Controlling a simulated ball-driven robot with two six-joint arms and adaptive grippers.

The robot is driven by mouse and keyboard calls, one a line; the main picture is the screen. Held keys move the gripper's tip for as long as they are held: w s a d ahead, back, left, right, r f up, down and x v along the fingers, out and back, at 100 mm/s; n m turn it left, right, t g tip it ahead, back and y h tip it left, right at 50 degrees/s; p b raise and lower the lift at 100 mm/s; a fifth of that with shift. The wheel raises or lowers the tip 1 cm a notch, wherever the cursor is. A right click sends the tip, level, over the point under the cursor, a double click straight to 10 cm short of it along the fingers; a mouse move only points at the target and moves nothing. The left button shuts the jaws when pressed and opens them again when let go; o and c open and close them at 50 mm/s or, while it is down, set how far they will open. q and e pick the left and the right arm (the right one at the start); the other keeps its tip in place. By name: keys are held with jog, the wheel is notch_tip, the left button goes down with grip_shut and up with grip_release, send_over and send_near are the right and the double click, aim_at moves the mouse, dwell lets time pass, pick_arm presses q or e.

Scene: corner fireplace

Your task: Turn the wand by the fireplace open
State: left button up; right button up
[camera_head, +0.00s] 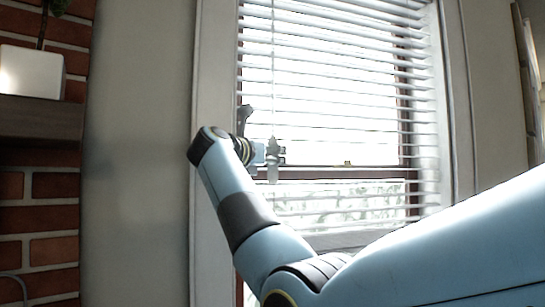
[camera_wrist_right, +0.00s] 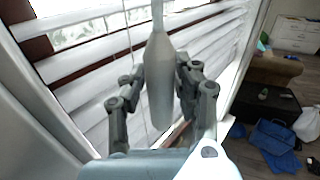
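The wand hangs in front of the window blind; its thin rod (camera_head: 273,70) runs down in the head view. In the right wrist view its thick grey handle (camera_wrist_right: 160,85) hangs nearly upright between my fingers. My right gripper (camera_head: 273,153) is at the blind's left side in the head view. In the right wrist view the fingertips of this gripper (camera_wrist_right: 162,68) come in from both sides against the upper handle, shut on it. The handle's lower end reaches down between the fingers. My left gripper is in neither view.
The white blind (camera_head: 340,70) hangs close behind the wand, its slats tilted with light between them. A brick fireplace (camera_head: 40,215) with a dark mantel (camera_head: 40,118) and white planter (camera_head: 30,72) stands left. A blue bag (camera_wrist_right: 272,140) lies on the floor.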

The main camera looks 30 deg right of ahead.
grip_shut()
jog(key=shift+f, duration=0.15)
dwell(1.1)
jog(key=shift+o, duration=2.4)
grip_release()
jog(key=shift+a, duration=0.15)
jog(key=v, duration=0.7)
jog(key=shift+a, duration=0.1)
